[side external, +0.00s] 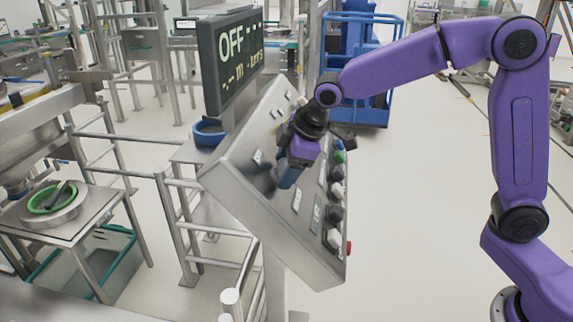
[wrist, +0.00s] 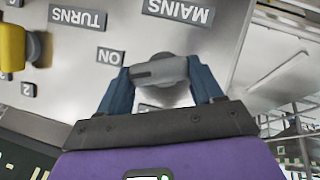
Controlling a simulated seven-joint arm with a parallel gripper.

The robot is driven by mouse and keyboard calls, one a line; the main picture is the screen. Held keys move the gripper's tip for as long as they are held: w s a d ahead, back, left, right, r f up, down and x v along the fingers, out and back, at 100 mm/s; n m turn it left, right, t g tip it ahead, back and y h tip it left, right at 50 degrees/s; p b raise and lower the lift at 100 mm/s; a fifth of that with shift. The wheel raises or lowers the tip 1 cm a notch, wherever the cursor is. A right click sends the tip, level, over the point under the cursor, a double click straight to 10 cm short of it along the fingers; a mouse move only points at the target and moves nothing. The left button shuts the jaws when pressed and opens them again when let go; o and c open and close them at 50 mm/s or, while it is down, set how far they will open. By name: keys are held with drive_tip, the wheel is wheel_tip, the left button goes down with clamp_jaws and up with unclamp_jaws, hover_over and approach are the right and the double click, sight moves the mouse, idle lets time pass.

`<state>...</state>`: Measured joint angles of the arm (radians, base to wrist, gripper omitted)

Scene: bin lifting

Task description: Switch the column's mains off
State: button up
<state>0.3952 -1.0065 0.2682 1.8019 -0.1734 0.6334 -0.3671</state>
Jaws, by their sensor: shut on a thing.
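The column's sloping grey control panel (side external: 235,165) stands mid-picture in the side view. In the wrist view the mains switch is a grey rotary knob (wrist: 168,68) beside an upside-down MAINS label (wrist: 178,11). An ON label (wrist: 110,56) lies to its left, and another label below it is mostly hidden. A dark mark on the knob points left. My gripper (wrist: 163,78) has its blue fingers shut on either side of this knob. In the side view my gripper (side external: 287,176) is against the panel and hides the knob. The display (side external: 232,60) above reads OFF with dashes below.
A yellow knob (wrist: 12,46) and a TURNS label (wrist: 77,18) are beside the mains knob on the panel. Several black, white and green buttons (side external: 336,190) line the panel's right edge, with a red one (side external: 349,248) low down.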

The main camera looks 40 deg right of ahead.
drive_tip(key=n, duration=0.1)
drive_tip(key=n+t, duration=0.1)
drive_tip(key=n, duration=0.1)
drive_tip(key=shift+s+a+t+h, duration=0.25)
drive_tip(key=shift+t+h, duration=0.05)
drive_tip(key=n+t, duration=0.2)
drive_tip(key=n, duration=0.1)
drive_tip(key=shift+s+f, duration=0.15)
drive_tip(key=shift+s+f+n+t, duration=0.1)
drive_tip(key=shift+n+t, duration=0.5)
drive_tip(key=shift+n, duration=0.85)
drive_tip(key=shift+s+f+n+t, duration=0.1)
drive_tip(key=shift+n+t, duration=0.5)
drive_tip(key=shift+n, duration=0.85)
drive_tip(key=shift+y, duration=0.4)
drive_tip(key=o, duration=1)
drive_tip(key=shift+o, duration=0.2)
